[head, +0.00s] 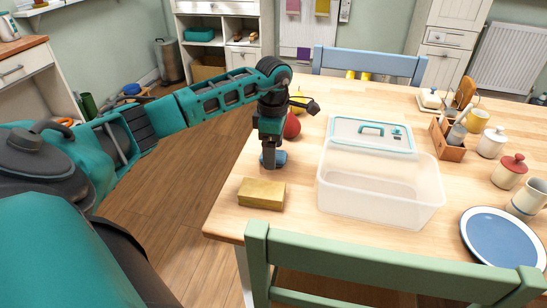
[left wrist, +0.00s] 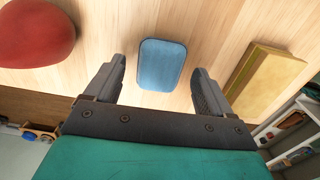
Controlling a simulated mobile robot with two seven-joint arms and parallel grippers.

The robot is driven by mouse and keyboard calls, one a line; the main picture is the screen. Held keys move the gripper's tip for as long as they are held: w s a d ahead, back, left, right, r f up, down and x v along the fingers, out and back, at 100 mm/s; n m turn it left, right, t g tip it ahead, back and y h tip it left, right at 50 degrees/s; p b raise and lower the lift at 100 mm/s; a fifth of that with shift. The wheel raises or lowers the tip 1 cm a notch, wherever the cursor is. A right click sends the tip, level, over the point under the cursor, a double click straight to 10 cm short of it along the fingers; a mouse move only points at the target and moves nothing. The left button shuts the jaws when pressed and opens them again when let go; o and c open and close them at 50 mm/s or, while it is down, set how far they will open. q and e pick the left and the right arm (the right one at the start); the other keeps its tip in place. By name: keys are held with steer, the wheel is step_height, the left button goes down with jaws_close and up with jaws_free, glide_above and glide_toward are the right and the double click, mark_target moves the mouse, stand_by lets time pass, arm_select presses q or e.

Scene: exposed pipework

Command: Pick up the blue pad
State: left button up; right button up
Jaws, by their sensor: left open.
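The blue pad (left wrist: 162,65) lies flat on the wooden table, between and just beyond the fingertips of my left gripper (left wrist: 157,85) in the left wrist view. In the head view the blue pad (head: 280,158) shows beside the fingers, partly hidden by them. My left gripper (head: 270,160) is open and empty, pointing down close over the pad. I cannot tell whether a finger touches it. My right gripper is not in view.
A yellow block (head: 261,193) lies in front of the pad and a red object (head: 292,125) behind it. A clear plastic box (head: 380,190) stands to the right, its teal-rimmed lid (head: 372,134) at its far side. A green chair (head: 380,265) stands at the near table edge.

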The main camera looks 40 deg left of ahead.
arm_select(q)
steer(key=shift+f, duration=0.3)
steer(key=c, duration=1.1)
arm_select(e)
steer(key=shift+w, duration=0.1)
arm_select(q)
steer(key=shift+r, duration=0.15)
step_height(320, 180, up, 20)
steer(key=p, duration=0.3)
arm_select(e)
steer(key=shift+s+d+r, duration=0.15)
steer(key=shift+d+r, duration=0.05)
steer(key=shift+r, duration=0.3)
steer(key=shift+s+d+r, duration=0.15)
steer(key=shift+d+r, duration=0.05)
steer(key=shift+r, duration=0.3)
